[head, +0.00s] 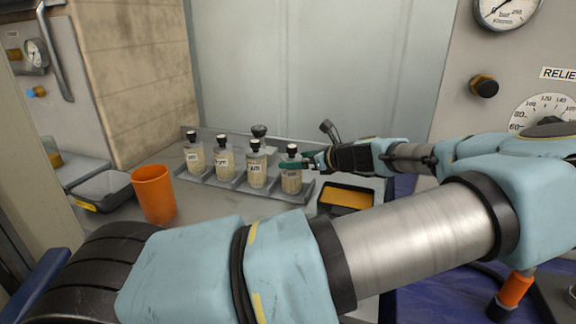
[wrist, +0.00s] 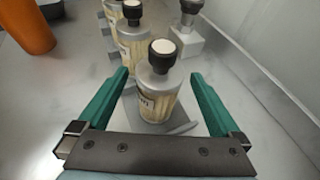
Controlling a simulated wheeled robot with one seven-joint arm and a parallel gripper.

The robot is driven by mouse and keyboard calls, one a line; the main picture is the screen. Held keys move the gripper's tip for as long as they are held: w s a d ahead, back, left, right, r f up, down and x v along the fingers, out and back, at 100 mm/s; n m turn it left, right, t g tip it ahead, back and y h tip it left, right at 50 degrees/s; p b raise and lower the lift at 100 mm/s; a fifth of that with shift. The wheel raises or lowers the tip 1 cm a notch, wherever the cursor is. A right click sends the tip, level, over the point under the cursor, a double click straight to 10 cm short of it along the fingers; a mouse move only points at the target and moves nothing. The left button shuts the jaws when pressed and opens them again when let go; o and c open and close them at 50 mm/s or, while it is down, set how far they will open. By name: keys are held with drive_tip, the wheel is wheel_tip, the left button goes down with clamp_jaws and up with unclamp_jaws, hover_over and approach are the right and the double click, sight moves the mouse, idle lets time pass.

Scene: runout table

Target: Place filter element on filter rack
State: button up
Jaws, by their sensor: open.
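Several cream, grey-topped filter elements with black caps stand upright in a row on the grey filter rack (head: 226,183). The right-end filter element (head: 291,180) is nearest my arm. My gripper (head: 303,160) reaches it from the right. In the wrist view, the green fingers of my gripper (wrist: 160,73) are open, one on each side of this filter element (wrist: 155,105), with gaps visible. It looks upright on a grey plate of the rack (wrist: 187,128). Its underside is hidden.
An orange cup (head: 154,193) stands left of the rack, beside a grey tray (head: 105,190). A dark bin with an orange inside (head: 346,200) sits right of the rack. A black-knobbed fitting (head: 260,131) stands behind the row, near the back wall.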

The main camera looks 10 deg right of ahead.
drive_tip(key=b+v, duration=0.1)
drive_tip(key=v, duration=0.5)
drive_tip(key=shift+s, duration=0.2)
drive_tip(key=shift+d+r, duration=0.1)
drive_tip(key=shift+d, duration=0.05)
